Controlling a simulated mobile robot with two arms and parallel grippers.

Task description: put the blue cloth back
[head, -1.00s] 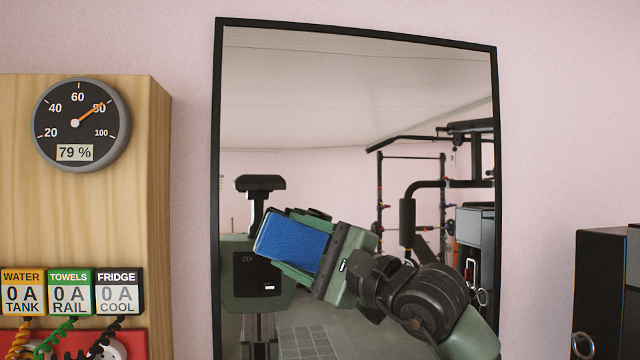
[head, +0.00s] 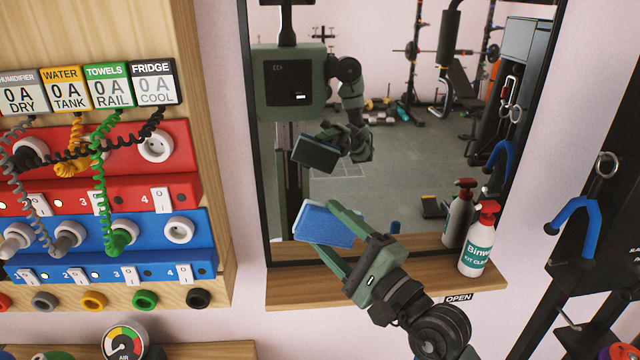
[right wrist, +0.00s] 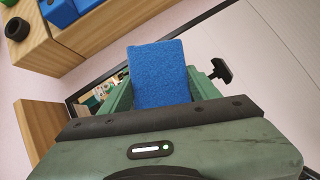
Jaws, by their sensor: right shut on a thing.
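The blue cloth (head: 326,226) is a folded, block-like pad with a paler edge. My right gripper (head: 318,224) is shut on it, with a green finger along either side. It holds the cloth in front of the mirror (head: 400,180), near the left part of the wooden shelf (head: 285,290) below the mirror. I cannot tell whether the cloth touches anything but the gripper. In the right wrist view the cloth (right wrist: 160,75) stands out between the fingers. My left gripper is not in view.
A spray bottle (head: 479,240) with a red head stands at the shelf's right end. A socket panel (head: 110,200) with coiled cables is on the left. A black rack with a blue hook (head: 578,217) is on the right.

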